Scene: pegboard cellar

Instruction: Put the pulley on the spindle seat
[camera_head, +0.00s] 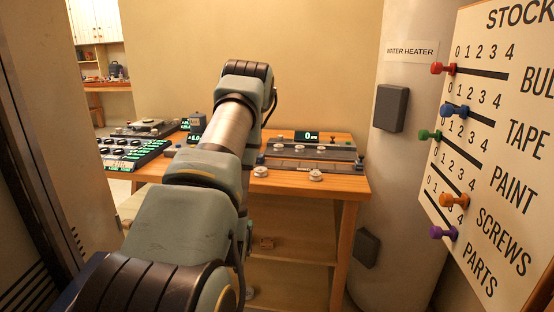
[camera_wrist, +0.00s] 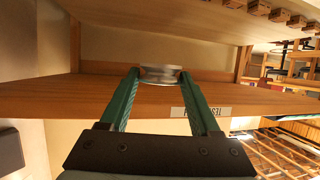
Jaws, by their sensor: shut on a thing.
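In the wrist view my gripper (camera_wrist: 160,75) has its two green fingers shut on a silvery round grooved piece, which looks like the pulley (camera_wrist: 161,74). The pulley is at the fingertips, close to a wooden board that carries an upside-down label. I cannot tell whether it touches the wood. In the head view my arm hides the gripper and the pulley. A long grey device (camera_head: 308,153) with a display reading 0 stands on the wooden bench (camera_head: 345,186). I cannot make out the spindle seat for certain.
Two small silvery round pieces (camera_head: 315,175) lie at the bench's front edge. A control panel (camera_head: 128,152) with lit displays is at left. The water heater (camera_head: 408,215) stands right of the bench. A stock board (camera_head: 495,150) with coloured pegs is at far right.

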